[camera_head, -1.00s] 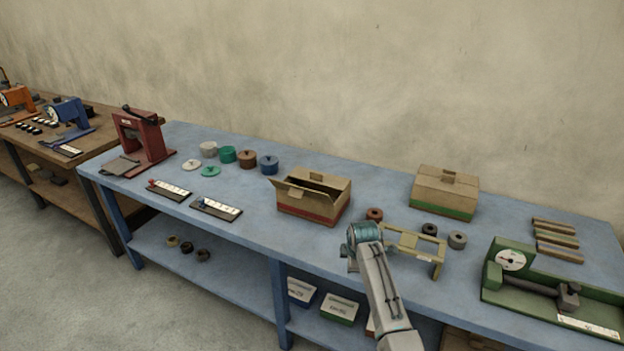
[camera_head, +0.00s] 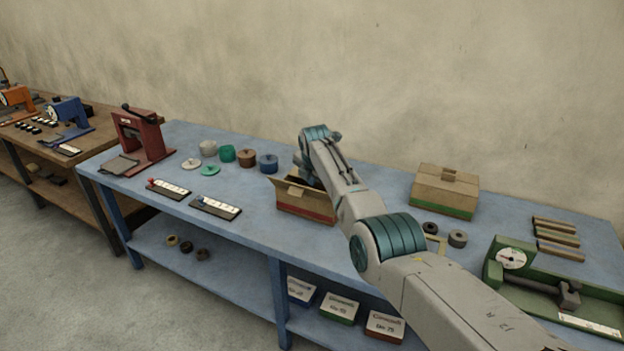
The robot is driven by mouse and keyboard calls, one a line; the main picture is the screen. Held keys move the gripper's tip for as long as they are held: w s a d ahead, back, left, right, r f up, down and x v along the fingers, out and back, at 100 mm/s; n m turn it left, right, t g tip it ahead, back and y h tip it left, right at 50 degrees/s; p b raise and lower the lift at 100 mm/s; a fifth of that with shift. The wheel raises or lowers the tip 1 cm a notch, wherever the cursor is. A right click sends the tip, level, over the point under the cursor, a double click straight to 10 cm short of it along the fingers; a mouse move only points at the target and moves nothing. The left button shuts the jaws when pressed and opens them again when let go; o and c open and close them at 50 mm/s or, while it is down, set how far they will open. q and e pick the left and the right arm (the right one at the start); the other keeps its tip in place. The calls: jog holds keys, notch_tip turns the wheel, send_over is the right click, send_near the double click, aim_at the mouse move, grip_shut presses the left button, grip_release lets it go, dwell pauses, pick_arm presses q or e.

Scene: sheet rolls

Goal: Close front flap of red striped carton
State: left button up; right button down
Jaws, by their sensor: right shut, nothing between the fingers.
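The red striped carton (camera_head: 303,207) stands on the blue bench, brown with a red band along its lower edge. Its front flap (camera_head: 290,188) is raised and leans outward, with its left corner sticking out past the box. My right arm reaches across from the lower right and covers the carton's right part and much of its top. My right gripper (camera_head: 302,167) is at the carton's top left, just above the opening. It is shut and empty; its fingertips are partly hidden, and I cannot tell if it touches the carton. My left gripper is not in view.
A green striped carton (camera_head: 444,192) stands closed to the right. Several rolls, including a blue one (camera_head: 269,164), stand left of the carton. A red press (camera_head: 140,140) is further left, and a green device (camera_head: 545,280) is at the right. Label strips (camera_head: 215,207) lie near the front edge.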

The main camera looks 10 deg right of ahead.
notch_tip(320, 180, down, 9)
jog(key=b, duration=0.8)
jog(key=shift+f, duration=0.1)
dwell(0.9)
dwell(1.0)
notch_tip(320, 180, up, 9)
jog(key=p, duration=0.8)
jog(key=shift+p, duration=0.4)
